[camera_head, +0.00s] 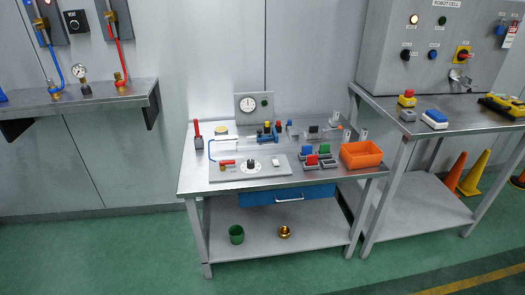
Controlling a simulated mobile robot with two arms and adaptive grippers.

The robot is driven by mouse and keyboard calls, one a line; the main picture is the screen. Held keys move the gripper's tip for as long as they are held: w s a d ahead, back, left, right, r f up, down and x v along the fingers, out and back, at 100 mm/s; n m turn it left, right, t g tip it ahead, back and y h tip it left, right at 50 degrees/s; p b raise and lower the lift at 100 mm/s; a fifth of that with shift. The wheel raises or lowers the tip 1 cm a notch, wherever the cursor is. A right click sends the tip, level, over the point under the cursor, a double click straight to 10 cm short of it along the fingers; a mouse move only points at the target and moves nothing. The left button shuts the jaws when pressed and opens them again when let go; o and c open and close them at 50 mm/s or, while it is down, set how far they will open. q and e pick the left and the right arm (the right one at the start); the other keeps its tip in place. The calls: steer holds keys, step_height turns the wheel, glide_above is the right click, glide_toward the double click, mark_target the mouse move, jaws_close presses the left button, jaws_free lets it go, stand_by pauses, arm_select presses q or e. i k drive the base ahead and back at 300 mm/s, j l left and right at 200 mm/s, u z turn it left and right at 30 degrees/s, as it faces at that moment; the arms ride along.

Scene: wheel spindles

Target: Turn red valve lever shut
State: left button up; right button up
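A small red lever (227,162) lies roughly flat across the picture on a low grey panel (262,169) on the middle workbench. A small brass-coloured part shows just below it. Another red lever (197,130) stands upright on a dark grey block (198,143) at the bench's left end. Both are small in the head view, and I cannot tell for sure which is the valve lever. Neither of my grippers is in view, and nothing touches either lever.
The panel also holds a dial knob (252,164). Coloured blocks (309,160) and an orange bin (361,154) stand to the right. A gauge panel (254,105) stands behind. A second table (448,118) adjoins at right. Green floor in front is clear.

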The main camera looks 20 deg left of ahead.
mark_target(222, 164)
steer(key=i+j+u, duration=0.35)
steer(key=i+j, duration=0.2)
steer(key=i+j+u, duration=0.3)
steer(key=i+j, duration=0.15)
steer(key=i, duration=0.15)
